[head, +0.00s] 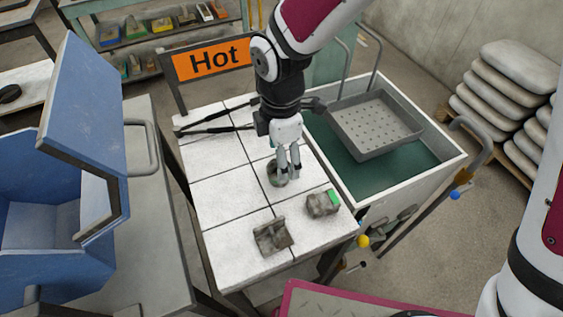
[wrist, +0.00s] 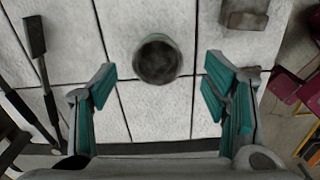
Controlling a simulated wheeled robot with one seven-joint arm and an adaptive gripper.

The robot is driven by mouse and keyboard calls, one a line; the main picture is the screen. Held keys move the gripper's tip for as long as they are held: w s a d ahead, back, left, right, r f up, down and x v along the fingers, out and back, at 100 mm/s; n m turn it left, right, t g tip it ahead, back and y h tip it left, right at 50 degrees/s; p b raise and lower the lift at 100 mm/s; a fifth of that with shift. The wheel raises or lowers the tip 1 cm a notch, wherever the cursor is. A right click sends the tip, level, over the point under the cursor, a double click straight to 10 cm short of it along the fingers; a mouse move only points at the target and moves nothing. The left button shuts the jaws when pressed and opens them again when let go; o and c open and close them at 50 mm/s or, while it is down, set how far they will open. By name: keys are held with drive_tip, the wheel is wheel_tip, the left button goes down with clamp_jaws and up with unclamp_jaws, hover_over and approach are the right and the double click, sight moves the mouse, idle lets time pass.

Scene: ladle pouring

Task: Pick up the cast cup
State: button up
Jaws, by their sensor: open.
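The cast cup (head: 273,172) is a small round, dark grey-brown metal piece on the white tiled table. My gripper (head: 289,174) is above it and partly covers it in the head view. In the wrist view the cup (wrist: 157,60) appears from above as a dark round opening, beyond the fingertips and roughly centred between them. My gripper (wrist: 160,86) is open, with its two teal-padded fingers wide apart and nothing between them. I cannot tell the exact height of the fingertips above the cup.
Two rough cast pieces lie nearby: one with a green mark (head: 320,205) and a blocky one (head: 272,237). Long-handled tools (wrist: 38,80) lie to the left in the wrist view. A grey perforated tray (head: 375,122) sits over a green-lined tank right of the table. An orange "Hot" sign (head: 212,60) stands behind.

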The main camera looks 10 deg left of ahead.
drive_tip(key=f, duration=0.5)
drive_tip(key=shift+a, duration=0.25)
drive_tip(key=shift+c, duration=0.4)
drive_tip(key=c, duration=1.2)
